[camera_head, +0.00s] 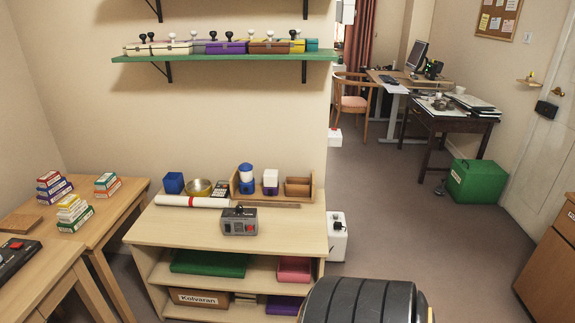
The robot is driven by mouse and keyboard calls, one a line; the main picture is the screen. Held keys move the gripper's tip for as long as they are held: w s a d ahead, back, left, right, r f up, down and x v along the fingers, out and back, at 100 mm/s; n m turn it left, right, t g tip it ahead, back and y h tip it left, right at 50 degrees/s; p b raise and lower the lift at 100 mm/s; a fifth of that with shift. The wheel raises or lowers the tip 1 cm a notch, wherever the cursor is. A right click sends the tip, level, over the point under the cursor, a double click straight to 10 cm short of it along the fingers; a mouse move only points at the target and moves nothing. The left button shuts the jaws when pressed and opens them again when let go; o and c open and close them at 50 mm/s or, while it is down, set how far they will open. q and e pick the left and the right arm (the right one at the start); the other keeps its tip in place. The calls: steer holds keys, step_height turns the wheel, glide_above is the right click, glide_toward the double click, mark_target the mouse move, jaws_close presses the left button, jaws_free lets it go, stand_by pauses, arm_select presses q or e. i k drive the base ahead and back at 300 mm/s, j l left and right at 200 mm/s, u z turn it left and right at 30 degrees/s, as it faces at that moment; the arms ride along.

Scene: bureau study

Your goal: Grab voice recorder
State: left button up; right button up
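A small grey box-shaped device (239,221) with a dark top and a red button on its front stands near the front edge of the low wooden shelf unit's top (180,226). It looks like the voice recorder, but I cannot read any label on it. A black device with a red button (16,256) lies on the left table, cut off by the picture's edge. Neither of my grippers is in view.
A green wall shelf (215,57) hangs above. Open floor (400,220) lies to the right, before a green bin (476,182).

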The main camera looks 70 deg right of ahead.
mark_target(239, 222)
steer(key=z, duration=1.8)
steer(key=i+l+u, duration=0.15)
steer(key=l+u, duration=0.15)
steer(key=i+l+u, duration=0.1)
steer(key=l+u, duration=0.25)
steer(key=i+l+u, duration=0.1)
steer(key=l+u, duration=0.2)
